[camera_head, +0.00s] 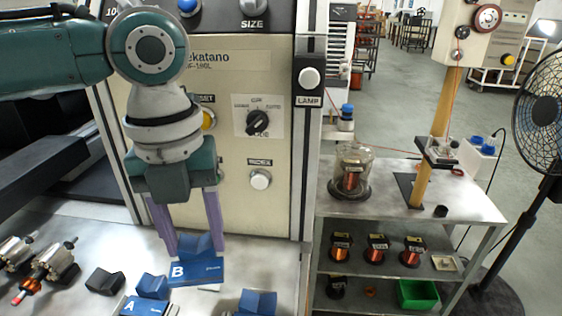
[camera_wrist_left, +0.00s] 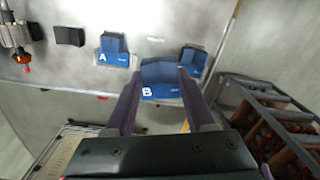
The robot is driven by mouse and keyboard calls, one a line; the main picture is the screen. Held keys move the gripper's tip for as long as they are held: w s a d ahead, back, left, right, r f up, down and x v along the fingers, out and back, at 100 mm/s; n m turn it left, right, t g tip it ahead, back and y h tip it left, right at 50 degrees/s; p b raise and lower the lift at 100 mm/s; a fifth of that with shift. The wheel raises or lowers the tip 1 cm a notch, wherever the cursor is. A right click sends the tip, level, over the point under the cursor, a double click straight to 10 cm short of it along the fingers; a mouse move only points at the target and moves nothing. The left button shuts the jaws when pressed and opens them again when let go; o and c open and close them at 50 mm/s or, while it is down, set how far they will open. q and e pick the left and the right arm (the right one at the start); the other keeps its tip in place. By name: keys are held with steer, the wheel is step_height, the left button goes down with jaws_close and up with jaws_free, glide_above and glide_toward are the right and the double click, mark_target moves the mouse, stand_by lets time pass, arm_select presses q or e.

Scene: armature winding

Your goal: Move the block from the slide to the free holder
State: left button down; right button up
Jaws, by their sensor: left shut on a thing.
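A blue V-topped block marked B (camera_head: 197,273) is between the purple fingers of my left gripper (camera_head: 194,252), low over the metal bench. The left wrist view shows the same block (camera_wrist_left: 160,77) between the fingertips (camera_wrist_left: 159,84); the gripper is shut on it. I cannot tell whether its underside touches the bench. A similar blue piece marked A (camera_head: 143,304) stands to its left, also seen in the left wrist view (camera_wrist_left: 115,50). A third blue piece (camera_head: 257,302) stands to its right. I cannot make out which parts are the slide and the free holder. My right gripper is not in view.
A small black block (camera_head: 105,281) and metal armatures (camera_head: 50,267) lie on the bench (camera_head: 110,247) at left. The cream machine panel (camera_head: 240,100) with knobs stands close behind the gripper. A side table (camera_head: 440,200) with a glass jar (camera_head: 352,170) is at right.

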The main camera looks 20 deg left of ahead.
arm_select(q)
steer(key=f+m, duration=0.1)
steer(key=m, duration=0.1)
steer(key=a+f+m, duration=0.1)
steer(key=shift+s+f, duration=0.3)
steer(key=shift+f, duration=0.05)
step_height(320, 180, down, 6)
steer(key=b, duration=0.6)
steer(key=shift+r, duration=0.2)
steer(key=shift+f+b, duration=0.55)
steer(key=shift+f, duration=0.2)
steer(key=shift+f, duration=0.35)
steer(key=shift+c, duration=0.9)
jaws_free()
step_height(320, 180, up, 10)
